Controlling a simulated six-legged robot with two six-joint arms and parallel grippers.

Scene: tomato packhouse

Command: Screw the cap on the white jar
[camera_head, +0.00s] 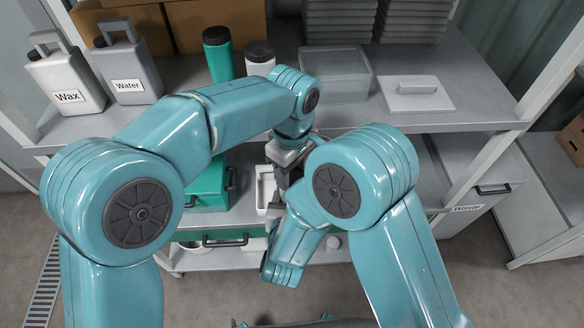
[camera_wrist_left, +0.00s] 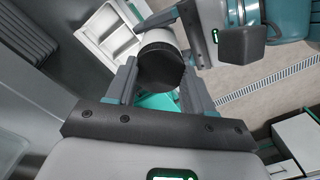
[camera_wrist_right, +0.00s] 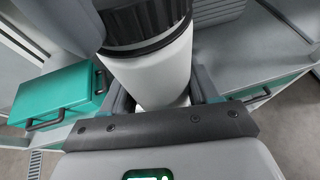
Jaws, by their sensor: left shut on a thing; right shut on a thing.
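The white jar (camera_wrist_right: 165,75) is held in my right gripper (camera_wrist_right: 163,95), with a finger on each side of its body. A black ridged cap (camera_wrist_right: 150,22) sits over the jar's end and looks in line with it. I cannot tell how tightly it is seated. In the left wrist view my left gripper (camera_wrist_left: 160,78) is shut on the black cap (camera_wrist_left: 162,70), with the white jar (camera_wrist_left: 158,40) just beyond it. In the head view my left gripper (camera_head: 287,158) points down in front of the shelf.
A green toolbox (camera_head: 208,188) sits below.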

